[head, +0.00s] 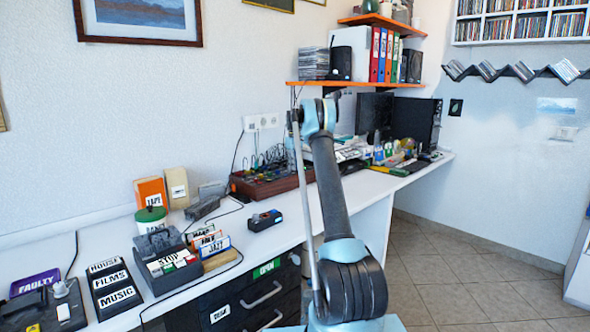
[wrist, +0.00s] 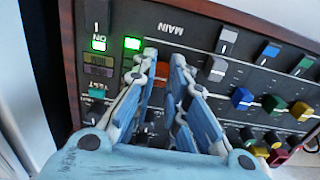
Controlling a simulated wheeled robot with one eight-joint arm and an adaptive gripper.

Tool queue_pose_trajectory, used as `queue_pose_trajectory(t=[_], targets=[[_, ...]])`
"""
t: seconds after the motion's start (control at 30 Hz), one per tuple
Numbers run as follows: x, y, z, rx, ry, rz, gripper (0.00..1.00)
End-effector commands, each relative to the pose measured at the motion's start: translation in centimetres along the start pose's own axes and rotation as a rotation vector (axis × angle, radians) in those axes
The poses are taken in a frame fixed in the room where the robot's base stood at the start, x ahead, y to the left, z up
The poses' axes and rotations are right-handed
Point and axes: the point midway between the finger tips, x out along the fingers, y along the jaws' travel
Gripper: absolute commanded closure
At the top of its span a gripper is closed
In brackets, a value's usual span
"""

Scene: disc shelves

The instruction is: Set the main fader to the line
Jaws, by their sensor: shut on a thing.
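The mixing desk (head: 262,190) is a dark panel in a wooden frame, on the white worktop against the wall. In the wrist view its dark panel (wrist: 205,16) carries the printed word MAIN (wrist: 171,28), just beyond my fingertips. My gripper (wrist: 164,60) reaches over the panel below that word. Its two blue fingers are shut on the main fader's cap, which they mostly hide. In the head view my arm covers the gripper and part of the desk.
In the wrist view a grey fader cap (wrist: 227,40), a blue one (wrist: 268,53) and a green one (wrist: 302,65) stand to the right, with a blue knob (wrist: 242,98) close to my fingers. A lit green lamp (wrist: 132,42) is just left.

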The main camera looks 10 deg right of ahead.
Motion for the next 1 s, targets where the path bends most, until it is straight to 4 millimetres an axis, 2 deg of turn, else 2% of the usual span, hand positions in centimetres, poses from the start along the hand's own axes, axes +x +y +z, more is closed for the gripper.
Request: queue_pose_trajectory(t=[0.2,0.5,0.53,0.6,1.0], targets=[[0.0,0.0,-1.9,-0.001,0.0,0.001,1.0],[0.0,-0.1,-2.0,-0.001,0.0,0.0,1.0],[0.0,-0.1,-2.0,-0.001,0.0,0.0,0.8],[0.0,-0.1,-2.0,-0.001,0.0,0.0,0.67],[-0.3,-0.1,-2.0,-0.001,0.0,0.0,0.67]])
